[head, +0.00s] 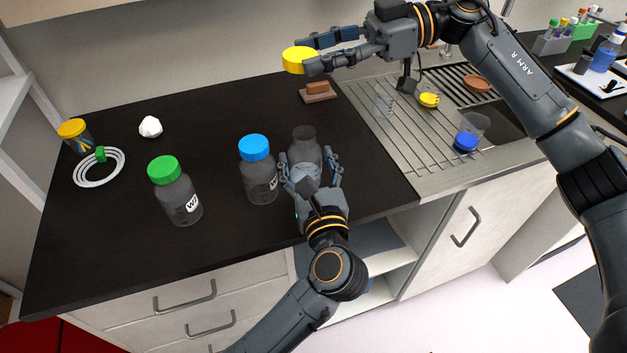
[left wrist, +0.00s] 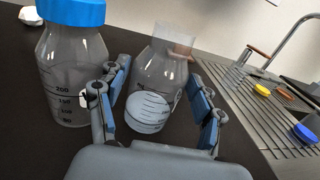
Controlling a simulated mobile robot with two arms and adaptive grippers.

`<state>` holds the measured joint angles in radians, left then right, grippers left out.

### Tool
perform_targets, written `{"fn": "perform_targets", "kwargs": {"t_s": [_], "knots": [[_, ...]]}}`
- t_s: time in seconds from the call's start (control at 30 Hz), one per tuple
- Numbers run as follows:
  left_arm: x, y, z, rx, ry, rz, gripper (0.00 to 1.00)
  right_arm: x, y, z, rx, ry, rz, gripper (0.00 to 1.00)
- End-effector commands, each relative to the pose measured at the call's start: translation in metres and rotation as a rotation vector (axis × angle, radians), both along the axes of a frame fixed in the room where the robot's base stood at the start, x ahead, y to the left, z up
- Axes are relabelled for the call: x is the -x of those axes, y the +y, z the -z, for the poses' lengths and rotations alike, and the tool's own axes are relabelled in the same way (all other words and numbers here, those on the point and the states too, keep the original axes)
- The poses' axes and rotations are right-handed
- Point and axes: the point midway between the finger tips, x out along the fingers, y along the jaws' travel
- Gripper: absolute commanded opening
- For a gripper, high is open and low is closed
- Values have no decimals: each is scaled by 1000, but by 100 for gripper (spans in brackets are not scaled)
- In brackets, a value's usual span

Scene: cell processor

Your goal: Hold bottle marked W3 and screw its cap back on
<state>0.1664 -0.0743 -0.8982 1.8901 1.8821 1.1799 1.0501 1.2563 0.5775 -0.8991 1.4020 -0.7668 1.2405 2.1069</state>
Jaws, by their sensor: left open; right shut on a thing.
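An uncapped clear bottle (head: 304,140) stands upright on the dark counter, with some pale contents visible in the left wrist view (left wrist: 150,100). I cannot read its marking. My left gripper (head: 310,167) is open, its fingers on either side of this bottle; in the left wrist view (left wrist: 160,85) the bottle stands between them, with a gap visible at least on the right. My right gripper (head: 306,56) is shut on a yellow cap (head: 297,59), held in the air above the back of the counter, up from the bottle in the picture.
A blue-capped bottle (head: 259,180) stands close left of the open bottle. A green-capped bottle (head: 178,196) is farther left. A coiled white tube (head: 98,182), a yellow-lidded jar (head: 75,148) and a brown block (head: 318,97) lie farther back. The draining board (head: 400,150) is at right.

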Motion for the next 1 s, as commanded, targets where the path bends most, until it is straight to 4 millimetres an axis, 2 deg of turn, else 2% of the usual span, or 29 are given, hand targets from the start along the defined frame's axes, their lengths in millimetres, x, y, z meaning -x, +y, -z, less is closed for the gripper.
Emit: {"fn": "perform_targets", "kwargs": {"t_s": [0.2,0.57,0.77,0.8,1.0], "knots": [[-22,4,0,-3,-1,0,67,0,0,0,0,0,0,0],[-26,5,1,-2,0,1,67,0,0,0,0,0,0,0],[-26,5,0,-2,0,1,26,0,0,0,0,0,0,0],[-26,5,0,-2,0,1,56,0,0,0,0,0,0,0],[-26,5,0,-2,0,1,15,0,0,0,0,0,0,0]]}}
